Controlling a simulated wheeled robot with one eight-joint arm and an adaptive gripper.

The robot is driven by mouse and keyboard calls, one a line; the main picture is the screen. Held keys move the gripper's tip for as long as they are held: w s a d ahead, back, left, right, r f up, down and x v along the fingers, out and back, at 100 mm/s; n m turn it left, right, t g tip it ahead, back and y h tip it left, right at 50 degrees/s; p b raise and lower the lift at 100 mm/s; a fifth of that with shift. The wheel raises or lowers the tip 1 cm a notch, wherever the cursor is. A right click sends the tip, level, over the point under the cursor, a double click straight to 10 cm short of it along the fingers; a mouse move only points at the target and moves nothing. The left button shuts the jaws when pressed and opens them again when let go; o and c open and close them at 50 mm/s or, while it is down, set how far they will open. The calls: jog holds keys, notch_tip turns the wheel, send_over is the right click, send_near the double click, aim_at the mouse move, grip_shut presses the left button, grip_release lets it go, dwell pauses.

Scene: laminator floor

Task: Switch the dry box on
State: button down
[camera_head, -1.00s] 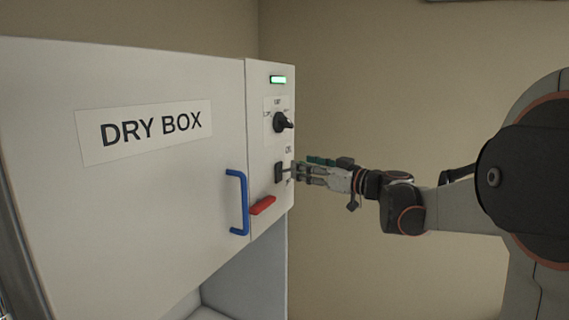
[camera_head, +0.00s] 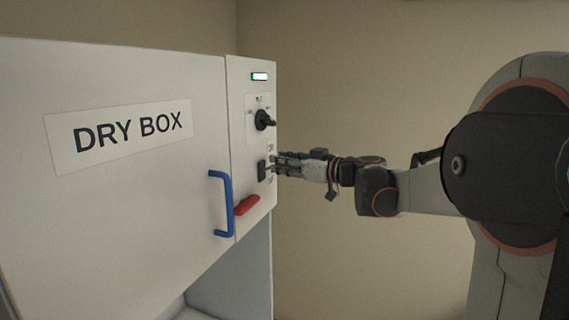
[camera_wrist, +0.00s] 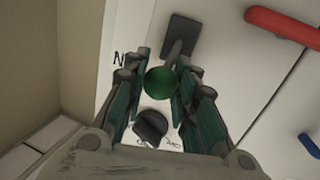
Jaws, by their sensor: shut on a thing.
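The dry box (camera_head: 110,200) is a white cabinet filling the left of the head view. Its right-hand panel has a switch with a dark square base (camera_head: 262,171). In the wrist view, the switch base (camera_wrist: 180,35) shows at the top, with a grey lever (camera_wrist: 174,56) ending in a green ball (camera_wrist: 160,82). My gripper (camera_head: 274,163) is at the panel. In the wrist view its fingers (camera_wrist: 161,78) lie on both sides of the green ball, shut on the lever end. The lever is largely hidden by the fingers in the head view.
A blue door handle (camera_head: 226,203) and a red handle (camera_head: 246,205) stick out at lower left of the switch. Right of the panel is open room before a beige wall.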

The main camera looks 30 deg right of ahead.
jog(key=shift+w+a+r+g, duration=0.1)
jog(key=shift+w+r+g, duration=0.05)
jog(key=shift+r+g, duration=0.3)
jog(key=shift+f, duration=0.1)
jog(key=c, duration=1.3)
grip_release()
jog(key=v, duration=0.7)
jog(key=shift+s, duration=0.25)
